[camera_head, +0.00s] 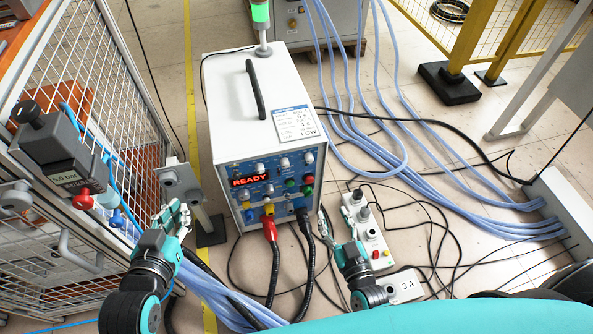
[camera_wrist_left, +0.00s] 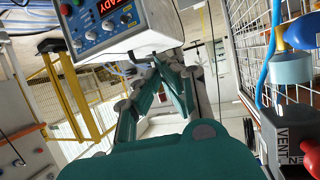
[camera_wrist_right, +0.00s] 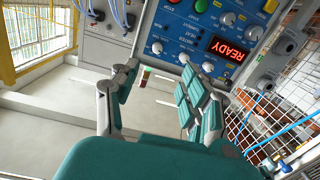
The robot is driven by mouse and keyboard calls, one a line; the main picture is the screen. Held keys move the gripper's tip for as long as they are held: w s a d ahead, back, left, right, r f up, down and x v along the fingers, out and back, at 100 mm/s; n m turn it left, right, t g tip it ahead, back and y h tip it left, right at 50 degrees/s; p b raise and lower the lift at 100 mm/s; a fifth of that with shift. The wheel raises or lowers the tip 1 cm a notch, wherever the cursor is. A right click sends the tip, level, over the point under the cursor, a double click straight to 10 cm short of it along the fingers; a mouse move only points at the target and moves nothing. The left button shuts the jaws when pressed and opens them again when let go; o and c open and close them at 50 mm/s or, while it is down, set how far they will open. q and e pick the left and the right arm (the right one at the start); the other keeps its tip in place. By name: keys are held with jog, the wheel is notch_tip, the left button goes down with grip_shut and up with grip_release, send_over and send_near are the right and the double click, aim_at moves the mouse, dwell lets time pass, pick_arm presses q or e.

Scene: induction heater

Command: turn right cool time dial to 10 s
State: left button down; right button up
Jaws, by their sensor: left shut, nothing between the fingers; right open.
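The white heater box (camera_head: 230,130) has a blue control panel with several dials, lights and a red READY display (camera_head: 249,181). A row of dials, including a grey dial (camera_head: 284,163), sits high on the panel. The panel shows tilted in the right wrist view, with a white dial (camera_wrist_right: 183,58) near the gripper. I cannot tell which dial is the right cool time dial or read its setting. My right gripper (camera_head: 340,228) is open and empty, in front of and below the panel's right side. My left gripper (camera_head: 178,214) is shut and empty, left of the heater.
Black and red plugs (camera_head: 268,229) with cables hang from the panel's lower front. A power strip (camera_head: 366,235) lies on the floor to the right. A wire-mesh cage (camera_head: 110,90) with a valve unit stands left. Blue hoses (camera_head: 385,130) run behind and right.

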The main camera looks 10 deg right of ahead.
jog(key=b, duration=0.3)
send_near(311, 161)
jog(key=w, duration=0.4)
jog(key=w+b, duration=0.1)
jog(key=w, duration=0.3)
jog(key=shift+w+a+f, duration=0.25)
jog(key=shift+w+a, duration=0.1)
jog(key=shift+w, duration=0.3)
pick_arm(q)
notch_tip(311, 161, up, 19)
jog(key=s+d+t+h, duration=0.1)
jog(key=t+h, duration=0.3)
jog(key=t, duration=0.8)
jog(key=shift+s+d, duration=0.3)
jog(key=shift+s, duration=0.6)
jog(key=shift+r, duration=0.1)
pick_arm(e)
jog(key=shift+c, duration=0.3)
grip_shut()
